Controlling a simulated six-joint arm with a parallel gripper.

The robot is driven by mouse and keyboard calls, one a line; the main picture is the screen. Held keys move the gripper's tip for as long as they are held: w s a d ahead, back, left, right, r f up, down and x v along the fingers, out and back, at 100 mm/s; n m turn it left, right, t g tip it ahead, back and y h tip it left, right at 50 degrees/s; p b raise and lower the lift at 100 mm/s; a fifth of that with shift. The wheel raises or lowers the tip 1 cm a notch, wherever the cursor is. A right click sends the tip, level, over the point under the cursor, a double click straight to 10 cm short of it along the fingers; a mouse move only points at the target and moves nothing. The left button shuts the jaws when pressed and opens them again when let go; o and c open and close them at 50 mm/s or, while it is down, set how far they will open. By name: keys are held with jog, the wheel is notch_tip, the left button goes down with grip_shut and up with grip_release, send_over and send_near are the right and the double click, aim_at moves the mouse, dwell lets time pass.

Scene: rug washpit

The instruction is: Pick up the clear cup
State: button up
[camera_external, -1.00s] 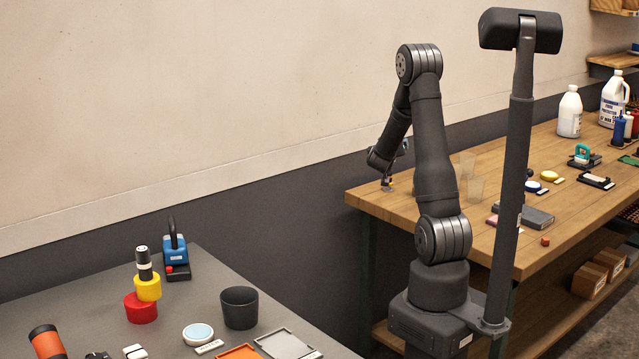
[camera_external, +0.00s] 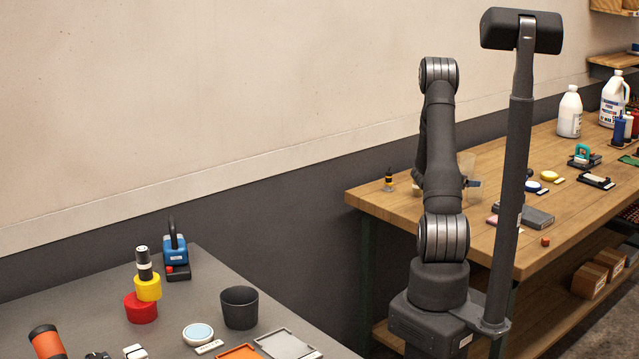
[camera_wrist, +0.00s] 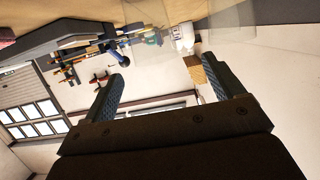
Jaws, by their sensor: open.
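Clear, see-through cups stand on the wooden bench. In the external view a clear cup (camera_external: 467,160) shows partly behind my arm. In the wrist view a see-through cup (camera_wrist: 232,18) shows at the top right edge, cut off by the frame; another faint clear shape is at the top, left of it. My gripper (camera_wrist: 155,60) is open, with nothing between its fingers. In the external view only the end of my gripper (camera_external: 475,183) shows to the right of my arm, close to the cups. I cannot tell whether it touches one.
A small dark bottle with a yellow band (camera_external: 389,181) stands at the bench's left corner. Right of the cups lie a dark grey box (camera_external: 537,216), a yellow disc (camera_external: 549,175) and a small red block (camera_external: 545,241). White jugs (camera_external: 570,112) stand farther back.

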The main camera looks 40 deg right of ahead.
aim_at(476, 178)
jog(key=shift+x, duration=1.2)
jog(key=x, duration=0.5)
jog(key=shift+s, duration=0.35)
jog(key=c, duration=1.1)
